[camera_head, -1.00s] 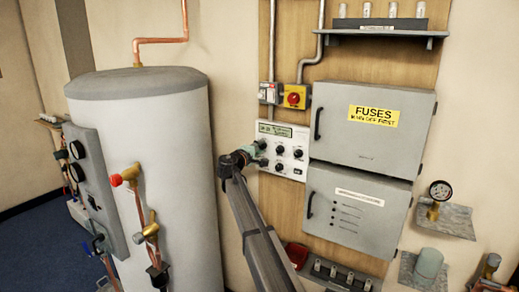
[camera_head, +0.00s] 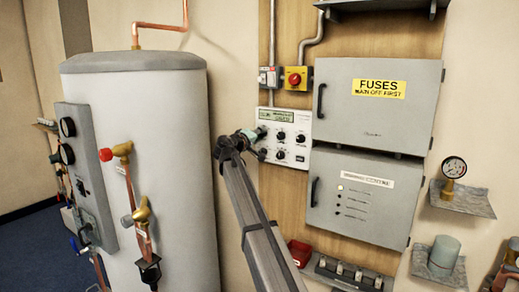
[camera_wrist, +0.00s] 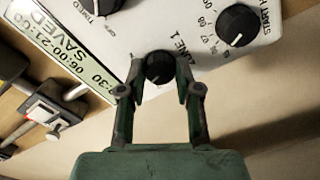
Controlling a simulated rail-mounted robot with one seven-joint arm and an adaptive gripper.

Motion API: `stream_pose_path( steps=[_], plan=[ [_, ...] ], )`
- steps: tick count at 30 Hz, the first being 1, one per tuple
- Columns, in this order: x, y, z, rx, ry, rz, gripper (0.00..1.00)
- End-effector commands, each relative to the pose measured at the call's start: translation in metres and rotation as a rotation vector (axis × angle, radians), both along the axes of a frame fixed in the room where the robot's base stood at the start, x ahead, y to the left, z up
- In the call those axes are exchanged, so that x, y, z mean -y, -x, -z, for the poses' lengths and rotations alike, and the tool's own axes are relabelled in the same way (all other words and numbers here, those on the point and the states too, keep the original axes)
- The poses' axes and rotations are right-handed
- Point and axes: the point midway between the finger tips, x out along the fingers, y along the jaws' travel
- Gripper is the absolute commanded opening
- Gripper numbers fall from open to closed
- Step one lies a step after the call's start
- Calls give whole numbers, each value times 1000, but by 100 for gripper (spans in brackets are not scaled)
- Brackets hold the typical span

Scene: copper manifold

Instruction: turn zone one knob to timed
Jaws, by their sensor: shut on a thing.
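The white controller panel (camera_head: 296,150) is on the wooden board, with a small display and several black knobs. In the wrist view, the black knob marked ZONE 1 (camera_wrist: 160,69) sits between my fingertips. My gripper (camera_wrist: 161,80) has green and dark fingers, one on each side of this knob, shut on it. The knob's pointer direction is hard to make out. The display (camera_wrist: 68,55) reads SAVED and a time range including 06:00-21:00.
Other black knobs are close by: one with TIMED and OFF marks (camera_wrist: 95,5) and a START H knob (camera_wrist: 237,26). The grey fuse box (camera_head: 375,120) is right of the panel. A white tank (camera_head: 165,190) stands left of my arm.

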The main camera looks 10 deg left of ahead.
Motion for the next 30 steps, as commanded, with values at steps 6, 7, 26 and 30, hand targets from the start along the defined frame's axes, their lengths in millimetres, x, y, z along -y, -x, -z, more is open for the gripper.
stream_pose_path(
  steps=[6,7,26,30],
  plan=[
    [0,-2,4,58,-120,-1,0],
    [0,-2,3,65,-133,-1,0],
    [0,-1,-2,107,-227,-1,0],
    [0,-1,-2,107,-226,-1,0]
  ],
)
